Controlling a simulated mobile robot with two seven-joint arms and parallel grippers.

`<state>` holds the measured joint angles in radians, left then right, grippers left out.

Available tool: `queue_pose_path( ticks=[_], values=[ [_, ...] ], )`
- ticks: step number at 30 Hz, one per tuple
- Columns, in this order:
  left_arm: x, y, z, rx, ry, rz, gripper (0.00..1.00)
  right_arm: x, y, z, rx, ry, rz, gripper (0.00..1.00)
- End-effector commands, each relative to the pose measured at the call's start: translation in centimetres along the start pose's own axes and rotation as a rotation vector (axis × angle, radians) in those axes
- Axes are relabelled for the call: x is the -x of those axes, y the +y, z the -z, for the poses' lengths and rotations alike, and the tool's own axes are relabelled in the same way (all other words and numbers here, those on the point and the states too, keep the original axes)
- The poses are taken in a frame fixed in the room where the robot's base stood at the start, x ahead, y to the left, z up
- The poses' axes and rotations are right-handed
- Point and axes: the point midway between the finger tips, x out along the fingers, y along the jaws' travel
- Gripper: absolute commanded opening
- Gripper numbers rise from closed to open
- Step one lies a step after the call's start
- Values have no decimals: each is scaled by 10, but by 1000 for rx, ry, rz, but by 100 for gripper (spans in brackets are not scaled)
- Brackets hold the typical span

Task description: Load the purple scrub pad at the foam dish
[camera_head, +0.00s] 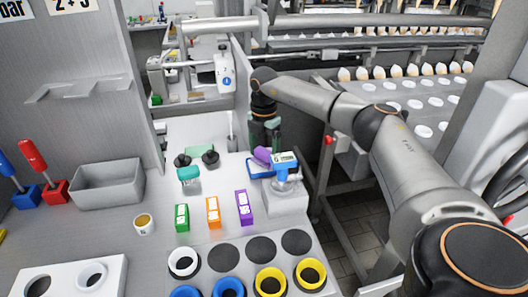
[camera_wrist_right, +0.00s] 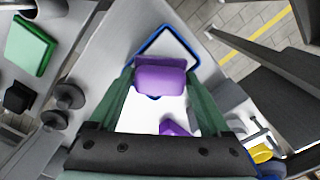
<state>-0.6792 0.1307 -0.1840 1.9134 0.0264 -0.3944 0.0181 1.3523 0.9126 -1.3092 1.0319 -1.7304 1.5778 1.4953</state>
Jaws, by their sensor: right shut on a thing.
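The purple scrub pad (camera_head: 262,155) is between the green fingers of my right gripper (camera_head: 266,143). In the right wrist view the pad (camera_wrist_right: 160,75) sits across the two fingertips (camera_wrist_right: 160,82), which are shut on it. A blue-rimmed white dish (camera_head: 259,173) lies just below the pad; its rim also shows in the right wrist view (camera_wrist_right: 185,43). I take it for the foam dish. I cannot tell whether the pad touches it. A second purple piece (camera_wrist_right: 172,128) shows between the fingers, nearer the wrist. My left gripper is not in view.
A white and blue object (camera_head: 285,163) stands close right of the pad. Left are a teal block (camera_head: 188,173) and dark knobs (camera_head: 210,157). Green (camera_head: 182,217), orange (camera_head: 213,212) and purple (camera_head: 244,207) labelled blocks stand in front. A grey bin (camera_head: 108,187) stands at left.

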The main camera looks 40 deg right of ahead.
Motion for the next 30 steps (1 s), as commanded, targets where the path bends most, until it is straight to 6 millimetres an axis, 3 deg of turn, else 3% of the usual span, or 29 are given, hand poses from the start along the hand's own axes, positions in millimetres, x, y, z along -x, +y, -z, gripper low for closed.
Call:
queue_pose_path(
  ticks=[30],
  values=[
    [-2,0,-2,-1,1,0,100,-11,0,0,0,0,0,37]
  ],
)
